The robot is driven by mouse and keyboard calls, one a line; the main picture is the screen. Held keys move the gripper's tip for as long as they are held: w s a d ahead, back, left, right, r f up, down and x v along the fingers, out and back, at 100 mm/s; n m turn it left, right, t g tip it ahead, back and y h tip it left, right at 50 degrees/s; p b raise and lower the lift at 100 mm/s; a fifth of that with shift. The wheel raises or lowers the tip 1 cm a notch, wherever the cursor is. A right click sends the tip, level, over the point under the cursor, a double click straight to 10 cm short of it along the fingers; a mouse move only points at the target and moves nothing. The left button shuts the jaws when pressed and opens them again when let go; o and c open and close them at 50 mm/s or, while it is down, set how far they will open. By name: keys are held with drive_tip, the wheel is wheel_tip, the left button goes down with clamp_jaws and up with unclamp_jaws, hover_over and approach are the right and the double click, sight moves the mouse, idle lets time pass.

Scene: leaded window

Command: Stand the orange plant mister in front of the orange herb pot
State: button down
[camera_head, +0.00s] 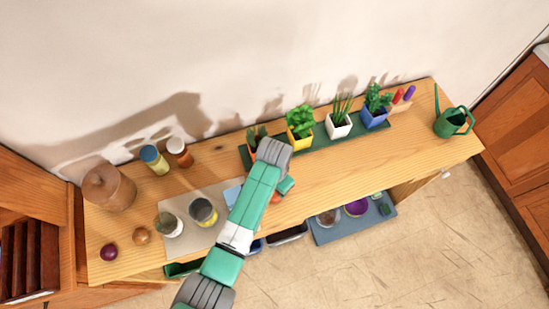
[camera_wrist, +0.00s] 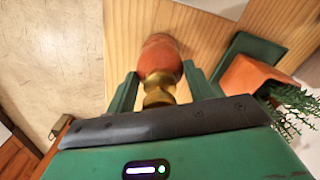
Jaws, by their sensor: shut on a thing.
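The orange plant mister (camera_wrist: 160,57), with a brass neck, is between the green fingers of my gripper (camera_wrist: 160,78) in the wrist view. My gripper is shut on it. In the head view my arm hides most of the mister; a bit of orange (camera_head: 277,197) shows beside my gripper (camera_head: 284,188). The orange herb pot (camera_wrist: 254,76) stands to the right of the mister in the wrist view, on a green tray (camera_wrist: 238,50), apart from it. In the head view my arm partly covers the orange pot (camera_head: 254,150). I cannot tell whether the mister touches the wooden tabletop.
Yellow (camera_head: 299,134), white (camera_head: 338,126) and blue (camera_head: 374,118) pots share the tray. A green watering can (camera_head: 453,121) stands at the right end. Jars and a mat (camera_head: 200,198) are on the left. The front right tabletop (camera_head: 340,175) is clear.

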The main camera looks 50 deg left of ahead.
drive_tip(key=c, duration=0.6)
unclamp_jaws()
drive_tip(key=shift+f, duration=0.1)
wheel_tip(320, 180, up, 12)
drive_tip(key=shift+r+p, duration=0.15)
drive_tip(key=shift+p, duration=0.4)
